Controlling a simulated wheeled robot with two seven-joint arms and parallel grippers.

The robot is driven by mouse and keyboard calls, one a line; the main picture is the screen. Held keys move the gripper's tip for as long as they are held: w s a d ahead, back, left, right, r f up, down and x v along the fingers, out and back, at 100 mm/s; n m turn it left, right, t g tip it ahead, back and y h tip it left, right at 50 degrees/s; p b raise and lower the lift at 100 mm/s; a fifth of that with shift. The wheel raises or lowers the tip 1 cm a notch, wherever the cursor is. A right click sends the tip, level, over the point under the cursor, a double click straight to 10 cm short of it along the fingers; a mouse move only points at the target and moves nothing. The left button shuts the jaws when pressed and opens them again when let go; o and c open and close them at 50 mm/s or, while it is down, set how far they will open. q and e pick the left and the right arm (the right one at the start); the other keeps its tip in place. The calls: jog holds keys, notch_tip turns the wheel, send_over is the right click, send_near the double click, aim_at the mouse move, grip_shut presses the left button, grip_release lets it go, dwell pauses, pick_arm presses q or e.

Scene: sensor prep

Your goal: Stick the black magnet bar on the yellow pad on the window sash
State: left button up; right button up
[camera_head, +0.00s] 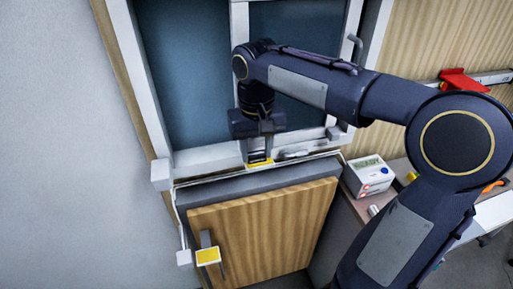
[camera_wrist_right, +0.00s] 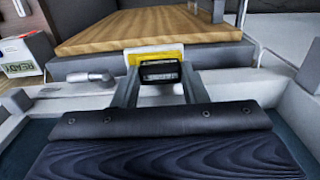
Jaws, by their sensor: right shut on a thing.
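The black magnet bar (camera_wrist_right: 160,71) is between the fingertips of my right gripper (camera_wrist_right: 158,80) in the right wrist view. The yellow pad (camera_wrist_right: 153,50) shows directly behind the bar, its upper and left parts uncovered. In the head view my right gripper (camera_head: 259,150) points down at the lower frame of the window sash (camera_head: 205,158), just above the yellow pad (camera_head: 260,161). The bar is very close to the pad; I cannot tell whether they touch. My left gripper is in neither view.
A wooden cabinet door (camera_head: 270,225) stands below the sill, with a second yellow pad (camera_head: 208,256) near its left edge. A white box (camera_head: 368,176) with a lit display stands at right. A metal window handle (camera_wrist_right: 85,78) lies beside the gripper.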

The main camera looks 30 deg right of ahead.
jog(key=shift+f, duration=0.2)
dwell(0.5)
jog(key=o, duration=1.5)
jog(key=shift+r, duration=0.15)
jog(key=shift+o, duration=0.2)
jog(key=shift+r+p, duration=0.1)
jog(key=shift+p, duration=0.2)
jog(key=shift+r+p, duration=3.25)
jog(key=shift+r, duration=0.2)
